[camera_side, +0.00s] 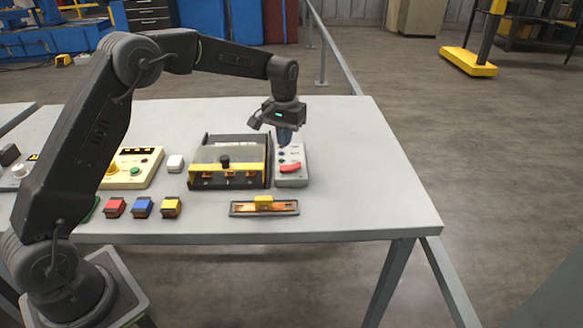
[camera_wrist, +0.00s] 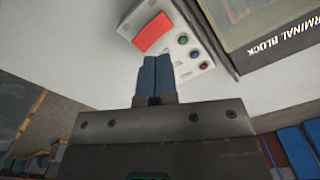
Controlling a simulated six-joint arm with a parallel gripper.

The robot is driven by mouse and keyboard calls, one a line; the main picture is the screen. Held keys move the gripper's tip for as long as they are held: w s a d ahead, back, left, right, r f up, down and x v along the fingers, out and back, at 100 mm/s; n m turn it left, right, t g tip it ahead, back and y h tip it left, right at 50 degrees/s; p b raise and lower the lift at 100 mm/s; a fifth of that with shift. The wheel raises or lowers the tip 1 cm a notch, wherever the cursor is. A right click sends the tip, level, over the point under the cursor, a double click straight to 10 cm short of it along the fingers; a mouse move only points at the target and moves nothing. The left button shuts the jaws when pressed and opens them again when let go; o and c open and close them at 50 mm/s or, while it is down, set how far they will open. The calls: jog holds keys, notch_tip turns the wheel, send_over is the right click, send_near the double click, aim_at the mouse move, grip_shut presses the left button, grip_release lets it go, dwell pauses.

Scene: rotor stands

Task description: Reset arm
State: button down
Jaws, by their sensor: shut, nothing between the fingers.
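My gripper (camera_side: 284,136) is shut and empty, with its fingers pointing down above the back part of a small light-grey control box (camera_side: 292,181). The box has a red rocker switch (camera_side: 290,167) on its front part and small round buttons or lamps behind it. In the wrist view, the two blue-grey fingers of my gripper (camera_wrist: 155,62) are together. The red switch (camera_wrist: 152,33) lies just past the fingertips, with green, blue and red round lamps (camera_wrist: 191,53) to its right. I cannot tell whether the fingers touch the box.
A terminal block unit (camera_side: 228,172) with a yellow front strip stands directly left of the box. An orange-and-yellow slider part (camera_side: 264,206) lies in front. The table's right side (camera_side: 365,170) is clear.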

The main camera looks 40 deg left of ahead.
jog(key=s+d+r+m+t, duration=0.1)
jog(key=s+d+r+t, duration=0.25)
jog(key=s+r, duration=1)
jog(key=s+d+f+m+t, duration=0.1)
jog(key=s+d+m+t, duration=0.1)
jog(key=s, duration=1.8)
jog(key=shift+d+f, duration=0.15)
jog(key=shift+d, duration=0.1)
